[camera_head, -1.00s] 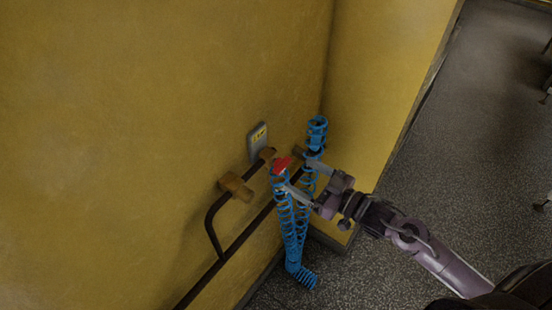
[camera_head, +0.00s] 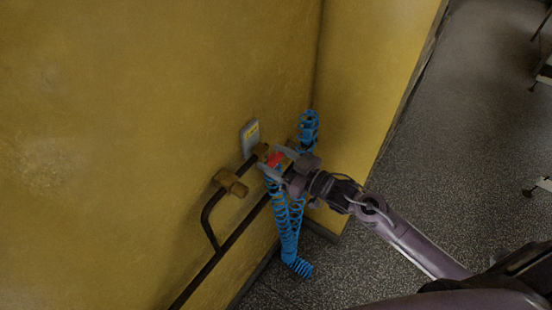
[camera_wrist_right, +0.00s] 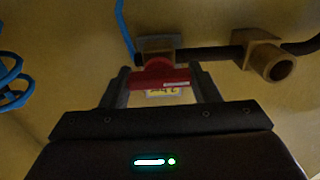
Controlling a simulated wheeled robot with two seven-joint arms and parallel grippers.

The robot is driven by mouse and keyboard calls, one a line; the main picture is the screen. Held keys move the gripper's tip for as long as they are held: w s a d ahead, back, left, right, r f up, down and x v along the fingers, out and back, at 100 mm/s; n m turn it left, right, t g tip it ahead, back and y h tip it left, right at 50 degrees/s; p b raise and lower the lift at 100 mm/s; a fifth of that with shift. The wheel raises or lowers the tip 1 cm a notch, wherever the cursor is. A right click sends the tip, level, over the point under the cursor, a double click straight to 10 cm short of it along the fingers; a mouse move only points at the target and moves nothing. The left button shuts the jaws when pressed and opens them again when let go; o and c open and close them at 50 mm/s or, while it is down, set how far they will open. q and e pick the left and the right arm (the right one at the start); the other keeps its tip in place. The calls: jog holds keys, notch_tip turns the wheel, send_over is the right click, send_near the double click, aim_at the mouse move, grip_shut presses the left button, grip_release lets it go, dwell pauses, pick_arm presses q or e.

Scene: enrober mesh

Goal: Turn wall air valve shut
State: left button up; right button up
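The wall air valve's red handle (camera_head: 274,159) sits on a brass fitting at the end of the dark wall pipe. In the right wrist view the red handle (camera_wrist_right: 160,77) lies crosswise between my fingers, with the brass fitting (camera_wrist_right: 158,47) behind it. My right gripper (camera_head: 279,160) is open around the handle, one finger on each side. In the wrist view the gripper (camera_wrist_right: 161,82) has its fingertips very close to the handle's ends; I cannot tell whether they touch. My left gripper is not in view.
A blue coiled hose (camera_head: 288,230) hangs just below the valve, with another blue coil (camera_head: 308,128) by the wall corner. A grey plate (camera_head: 250,138) is on the wall. A brass fitting (camera_head: 231,182) and dark pipe (camera_head: 232,248) run left. Speckled floor (camera_head: 420,170) is open at right.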

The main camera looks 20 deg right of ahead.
jog(key=c, duration=0.5)
jog(key=shift+o, duration=0.2)
jog(key=shift+n, duration=0.3)
jog(key=n+b, duration=0.2)
jog(key=n, duration=0.2)
jog(key=shift+s+a+f, duration=0.1)
jog(key=shift+f, duration=0.05)
jog(key=n+b, duration=0.2)
jog(key=n, duration=0.2)
jog(key=n+b, duration=0.1)
jog(key=n, duration=0.1)
jog(key=n+b, duration=0.2)
jog(key=shift+f+n, duration=0.2)
jog(key=shift+n, duration=0.1)
jog(key=shift+a+n+b, duration=0.1)
jog(key=shift+n+b, duration=1.65)
jog(key=shift+n, duration=0.55)
